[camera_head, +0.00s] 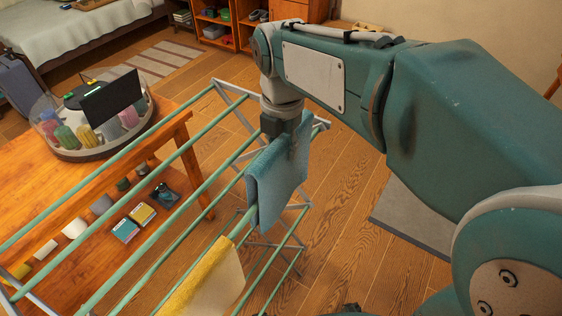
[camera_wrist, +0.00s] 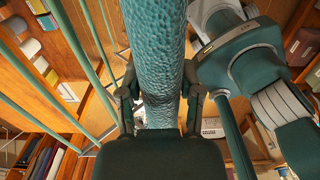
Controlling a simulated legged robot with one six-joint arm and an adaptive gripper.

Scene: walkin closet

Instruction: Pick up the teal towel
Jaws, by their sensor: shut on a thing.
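The teal towel (camera_head: 277,182) hangs over a bar at the right end of the drying rack (camera_head: 190,158) in the head view. My gripper (camera_head: 290,135) is at the towel's upper edge and is shut on it. In the wrist view the towel (camera_wrist: 158,60) is a textured teal strip between the two dark fingers of my gripper (camera_wrist: 158,102). The towel still appears to be at the rack's bar; whether it touches the bar is hard to tell.
A yellow towel (camera_head: 205,285) hangs on the rack nearer the camera. A wooden table (camera_head: 70,240) with small items and a round tray (camera_head: 92,150) of rolled cloths is at the left. A bed (camera_head: 65,30) stands at the back left. Wooden floor is open behind the rack.

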